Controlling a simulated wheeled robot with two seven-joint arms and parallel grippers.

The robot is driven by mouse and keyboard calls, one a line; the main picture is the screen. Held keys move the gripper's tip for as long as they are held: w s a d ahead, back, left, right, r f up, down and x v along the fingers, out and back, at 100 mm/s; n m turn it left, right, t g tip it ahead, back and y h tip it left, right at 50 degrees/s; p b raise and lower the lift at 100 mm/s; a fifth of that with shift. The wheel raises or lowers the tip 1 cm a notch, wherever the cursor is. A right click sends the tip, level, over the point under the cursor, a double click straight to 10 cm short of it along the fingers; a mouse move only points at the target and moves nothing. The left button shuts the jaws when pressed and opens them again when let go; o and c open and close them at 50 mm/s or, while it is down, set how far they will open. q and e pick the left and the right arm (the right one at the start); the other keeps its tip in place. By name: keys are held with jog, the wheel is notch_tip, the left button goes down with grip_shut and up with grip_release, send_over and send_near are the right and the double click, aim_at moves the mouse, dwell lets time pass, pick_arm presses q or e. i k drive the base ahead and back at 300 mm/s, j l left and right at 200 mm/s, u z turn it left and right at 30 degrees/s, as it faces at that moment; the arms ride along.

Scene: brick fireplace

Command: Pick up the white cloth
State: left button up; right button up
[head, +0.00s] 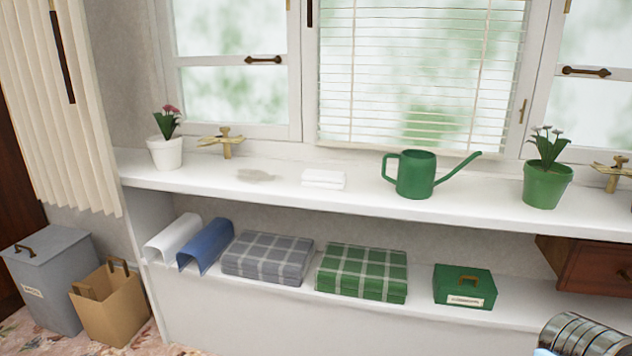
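A small folded white cloth (324,179) lies flat on the white window ledge (300,193), below the blinds. It sits between a greyish patch (256,175) on its left and a green watering can (416,176) on its right, apart from both.
A white flowerpot (165,153), brass taps (228,142) and a green flowerpot (546,187) also stand on the ledge. The shelf below holds white and blue curved pieces, grey (268,258) and green (361,272) plaid bundles and a green box (464,287). Bins stand left.

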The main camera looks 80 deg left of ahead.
aim_at(333, 180)
jog(key=u, duration=2.85)
